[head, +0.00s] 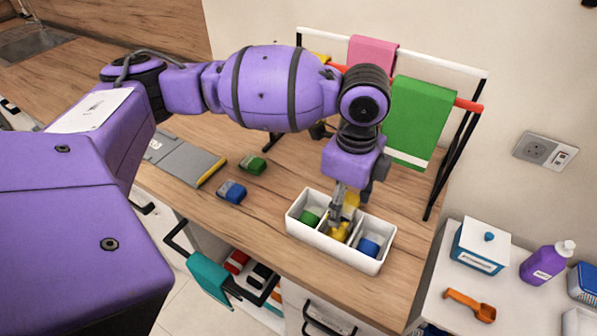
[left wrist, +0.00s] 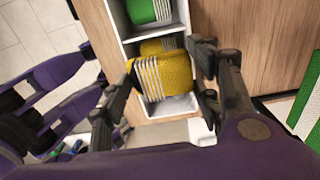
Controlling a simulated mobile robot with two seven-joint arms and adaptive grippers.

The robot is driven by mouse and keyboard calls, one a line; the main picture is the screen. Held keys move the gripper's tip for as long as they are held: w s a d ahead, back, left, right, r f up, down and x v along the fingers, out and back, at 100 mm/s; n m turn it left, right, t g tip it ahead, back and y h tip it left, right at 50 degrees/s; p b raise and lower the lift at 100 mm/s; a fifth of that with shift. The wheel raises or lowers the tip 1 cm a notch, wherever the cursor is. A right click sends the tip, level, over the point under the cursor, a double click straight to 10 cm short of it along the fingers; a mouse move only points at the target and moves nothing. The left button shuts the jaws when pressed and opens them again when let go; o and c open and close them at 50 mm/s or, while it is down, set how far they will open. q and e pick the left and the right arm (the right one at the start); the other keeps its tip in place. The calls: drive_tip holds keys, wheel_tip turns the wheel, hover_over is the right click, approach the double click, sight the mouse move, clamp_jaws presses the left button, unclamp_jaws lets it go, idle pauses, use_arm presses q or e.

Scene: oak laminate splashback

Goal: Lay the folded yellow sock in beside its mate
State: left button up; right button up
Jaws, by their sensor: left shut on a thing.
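My left gripper (head: 342,215) points down over the middle compartment of a white three-part box (head: 292,217). It is shut on a folded yellow sock (left wrist: 166,76) with a white ribbed band, which sits between its fingers in the left wrist view. A second yellow sock (left wrist: 158,45), its mate, lies behind the held one in that view, partly hidden. In the head view, yellow (head: 340,232) shows in the middle compartment below the fingers; I cannot tell whether the held sock touches the floor. A green sock (head: 309,217) lies in the left compartment, a blue one (head: 369,247) in the right.
A loose green sock (head: 254,164) and blue sock (head: 232,191) lie on the counter, left of the box. A rack with a green towel (head: 417,120) stands behind. A grey flat item (head: 185,160) lies at left. A teal cloth (head: 208,275) hangs below the counter's front.

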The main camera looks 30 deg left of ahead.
sight(339, 230)
use_arm(q)
drive_tip(key=shift+f+b, duration=0.35)
drive_tip(key=shift+f, duration=2)
drive_tip(key=shift+s+f, duration=0.3)
drive_tip(key=shift+f, duration=0.45)
use_arm(e)
drive_tip(key=shift+s+f, duration=0.55)
drive_tip(key=shift+s, duration=0.1)
use_arm(q)
drive_tip(key=o, duration=1.1)
drive_tip(key=shift+f, duration=0.1)
drive_tip(key=shift+w, duration=0.2)
use_arm(e)
drive_tip(key=shift+w, duration=0.3)
use_arm(q)
drive_tip(key=shift+r, duration=0.25)
use_arm(e)
drive_tip(key=shift+d, duration=0.1)
use_arm(q)
drive_tip(key=shift+r, duration=0.15)
use_arm(e)
drive_tip(key=shift+s, duration=0.25)
